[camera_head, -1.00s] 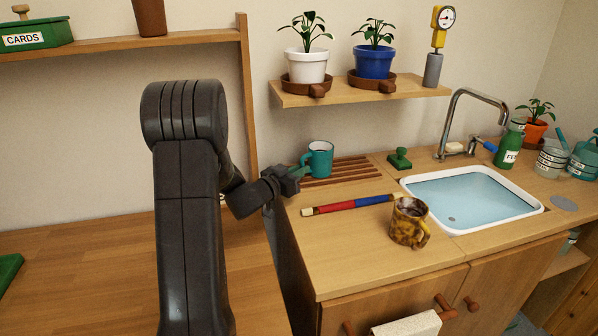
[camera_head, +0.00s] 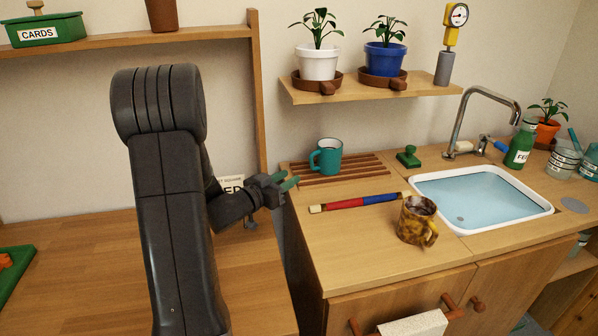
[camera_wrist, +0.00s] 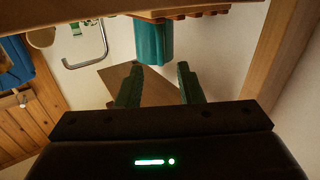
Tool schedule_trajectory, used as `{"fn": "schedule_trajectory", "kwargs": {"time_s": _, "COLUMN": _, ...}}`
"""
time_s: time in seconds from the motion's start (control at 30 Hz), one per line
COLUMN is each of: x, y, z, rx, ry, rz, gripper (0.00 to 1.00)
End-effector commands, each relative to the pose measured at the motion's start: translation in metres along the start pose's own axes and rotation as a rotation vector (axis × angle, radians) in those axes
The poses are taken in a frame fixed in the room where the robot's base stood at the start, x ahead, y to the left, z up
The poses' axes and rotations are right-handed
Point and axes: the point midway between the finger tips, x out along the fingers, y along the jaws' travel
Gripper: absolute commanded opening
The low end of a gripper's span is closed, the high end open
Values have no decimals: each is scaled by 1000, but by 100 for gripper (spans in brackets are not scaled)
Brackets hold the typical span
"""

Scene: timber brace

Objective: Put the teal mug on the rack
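The teal mug (camera_head: 329,157) stands upright on the slatted wooden rack (camera_head: 345,172) at the back left of the counter, with its handle toward the left front. My gripper (camera_head: 287,182) is to the left of the rack and apart from the mug. In the wrist view its two green fingers (camera_wrist: 159,84) are spread with nothing between them. The mug also shows in the wrist view (camera_wrist: 152,43), upside down in the picture and beyond the fingertips, with part of the rack (camera_wrist: 185,13) above it.
On the counter are a red and blue rod (camera_head: 360,202), a brown mottled mug (camera_head: 416,222), a green stamp-like object (camera_head: 408,157) and a sink (camera_head: 480,196). A shelf (camera_head: 375,91) with two potted plants hangs above the rack. A wooden post (camera_head: 258,90) stands behind my gripper.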

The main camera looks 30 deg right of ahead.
Motion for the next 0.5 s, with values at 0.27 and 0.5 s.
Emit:
{"fn": "schedule_trajectory", "kwargs": {"time_s": 0.27, "x": -28, "y": 0, "z": 0, "rx": -1, "ry": 0, "rz": 0, "gripper": 34}}
{"fn": "schedule_trajectory", "kwargs": {"time_s": 0.5, "x": -29, "y": 0, "z": 0, "rx": -1, "ry": 0, "rz": 1, "gripper": 34}}
